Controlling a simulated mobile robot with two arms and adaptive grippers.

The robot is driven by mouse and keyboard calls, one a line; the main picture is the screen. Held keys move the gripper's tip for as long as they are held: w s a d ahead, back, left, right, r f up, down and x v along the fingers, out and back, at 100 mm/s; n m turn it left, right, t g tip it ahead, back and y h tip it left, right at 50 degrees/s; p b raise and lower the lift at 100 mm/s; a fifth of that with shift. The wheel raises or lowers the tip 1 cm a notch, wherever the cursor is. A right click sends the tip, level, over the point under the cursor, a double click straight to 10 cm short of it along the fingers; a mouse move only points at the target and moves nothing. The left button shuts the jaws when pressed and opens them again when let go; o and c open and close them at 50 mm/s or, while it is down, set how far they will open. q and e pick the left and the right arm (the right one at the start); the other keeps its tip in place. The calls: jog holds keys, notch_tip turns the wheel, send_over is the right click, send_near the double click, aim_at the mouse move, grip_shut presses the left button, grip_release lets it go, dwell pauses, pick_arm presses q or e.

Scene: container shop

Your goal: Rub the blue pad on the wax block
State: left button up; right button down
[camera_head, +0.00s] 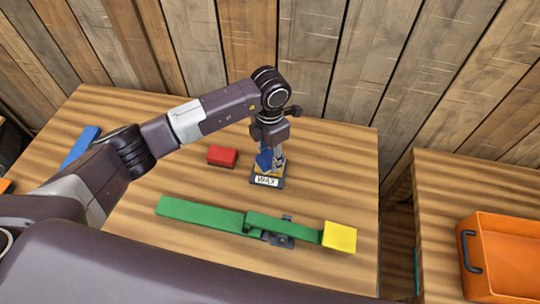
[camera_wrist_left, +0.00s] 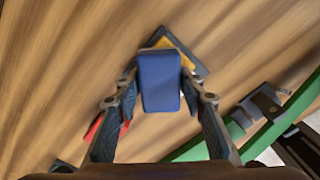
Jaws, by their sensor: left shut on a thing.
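My left gripper (camera_head: 271,163) points down at the middle of the table and is shut on the blue pad (camera_head: 263,160). In the left wrist view, the blue pad (camera_wrist_left: 160,80) sits between the two fingers (camera_wrist_left: 160,100). The wax block, orange-yellow in a dark holder labelled WAX (camera_head: 267,181), is right below the pad. In the left wrist view, the pad covers much of the wax block (camera_wrist_left: 182,50). I cannot tell whether the pad touches the wax. My right gripper is not in view.
A red block (camera_head: 222,156) lies left of the wax. A green bar (camera_head: 200,213) with a dark clamp (camera_head: 280,240) and a yellow block (camera_head: 339,237) lies in front. A blue bar (camera_head: 80,147) is at left. An orange crate (camera_head: 500,260) stands on the right table.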

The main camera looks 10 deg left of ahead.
aim_at(270, 156)
pick_arm(q)
jog(key=shift+f, duration=0.25)
dwell(0.5)
jog(key=shift+b, duration=0.4)
dwell(0.4)
dwell(0.4)
jog(key=shift+r+p, duration=0.55)
jog(key=shift+r, duration=0.2)
jog(key=shift+r+p, duration=1.45)
jog(key=shift+r, duration=1.3)
